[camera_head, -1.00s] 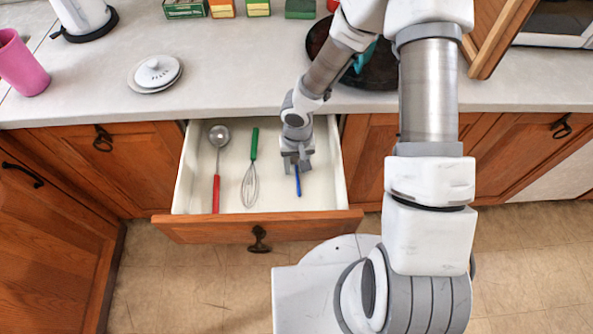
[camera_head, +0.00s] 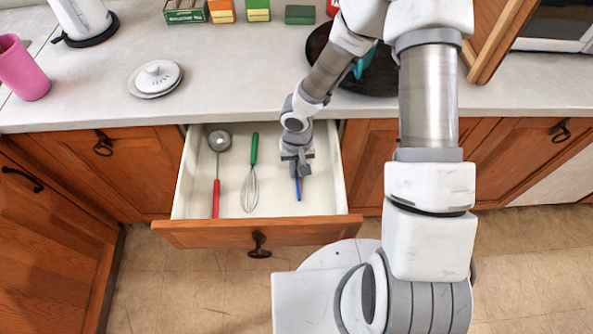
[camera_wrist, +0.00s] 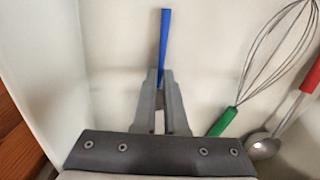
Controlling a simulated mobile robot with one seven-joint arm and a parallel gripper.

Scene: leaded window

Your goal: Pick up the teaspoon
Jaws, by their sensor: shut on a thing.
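The teaspoon, of which I see only a slim blue handle (camera_head: 298,190), lies along the right part of the open drawer (camera_head: 186,192). My gripper (camera_head: 297,175) reaches down into the drawer and is shut on it. In the wrist view, the blue handle (camera_wrist: 164,42) runs up from between my gripper's fingers (camera_wrist: 160,78). The teaspoon's other end is hidden by my gripper. I cannot tell whether it is clear of the drawer floor.
A green-handled whisk (camera_head: 251,184) and a red-handled ladle (camera_head: 217,165) lie left of my gripper in the drawer. The drawer's walls stand close on the right. Above are the countertop (camera_head: 235,78), a white lid (camera_head: 157,76) and a dark pan (camera_head: 378,72).

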